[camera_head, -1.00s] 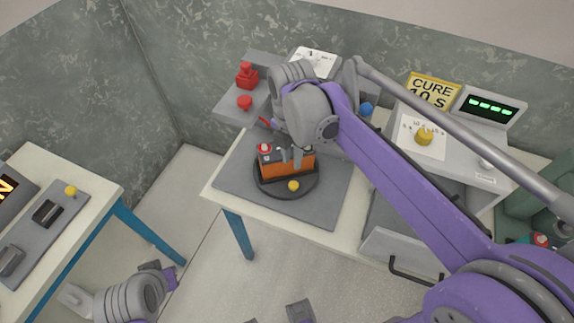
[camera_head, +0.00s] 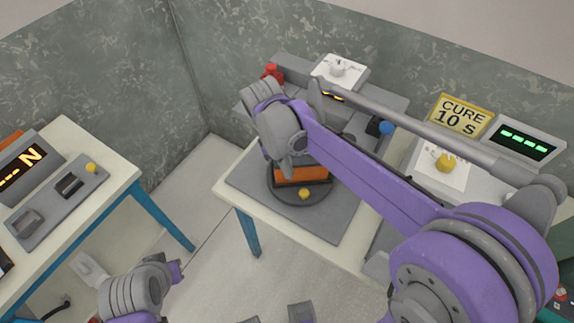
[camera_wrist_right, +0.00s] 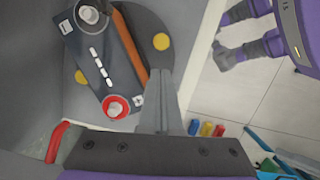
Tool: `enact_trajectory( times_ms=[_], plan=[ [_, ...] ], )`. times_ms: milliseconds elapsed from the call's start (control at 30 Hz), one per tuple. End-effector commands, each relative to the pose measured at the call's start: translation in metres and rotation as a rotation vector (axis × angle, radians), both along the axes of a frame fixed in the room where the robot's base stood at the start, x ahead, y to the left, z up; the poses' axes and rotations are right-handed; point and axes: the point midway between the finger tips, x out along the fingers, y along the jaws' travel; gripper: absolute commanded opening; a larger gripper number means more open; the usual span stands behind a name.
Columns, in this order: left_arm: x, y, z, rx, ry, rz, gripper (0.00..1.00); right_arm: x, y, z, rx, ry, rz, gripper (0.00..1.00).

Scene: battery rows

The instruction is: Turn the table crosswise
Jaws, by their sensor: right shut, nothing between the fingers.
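The turntable is a dark round disc (camera_head: 325,191) on a grey mat, with a yellow dot on its near side. An orange and dark battery (camera_head: 300,175) sits on it, partly hidden by my right arm. In the right wrist view, the disc (camera_wrist_right: 150,25) shows yellow dots on opposite sides. The battery (camera_wrist_right: 92,62) has a grey terminal and a red-ringed terminal. My right gripper (camera_wrist_right: 161,78) is shut and empty, its fingers beside the battery's orange side, over the disc; contact is unclear. My left gripper (camera_head: 176,271) is low at the left, its jaw state unclear.
A side table (camera_head: 100,185) at left carries a panel with switches. Behind the turntable are a white dial box (camera_head: 340,72) and a blue knob (camera_head: 386,128). At right are a yellow CURE 10 S sign (camera_head: 461,116) and a green display (camera_head: 522,139). Floor between tables is open.

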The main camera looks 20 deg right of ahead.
Motion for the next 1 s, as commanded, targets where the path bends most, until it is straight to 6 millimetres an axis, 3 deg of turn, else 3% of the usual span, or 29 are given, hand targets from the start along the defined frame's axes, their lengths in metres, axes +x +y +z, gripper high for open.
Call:
enact_trajectory(
  times_ms=[200, 400, 1000],
  plan=[
    [-0.001, 0.0, -0.004, 0.0, 0.002, 0.0, 0.0, -0.006, -0.007, -0.039, 0.0, 0.0, 0.001, 0.0],
    [-0.001, 0.0, -0.005, 0.0, 0.002, 0.0, 0.0, -0.009, -0.011, -0.058, 0.0, 0.0, 0.001, 0.0],
    [-0.002, 0.0, -0.008, 0.0, 0.004, 0.0, 0.0, -0.015, -0.019, -0.062, 0.001, 0.0, 0.003, 0.0]
  ],
)
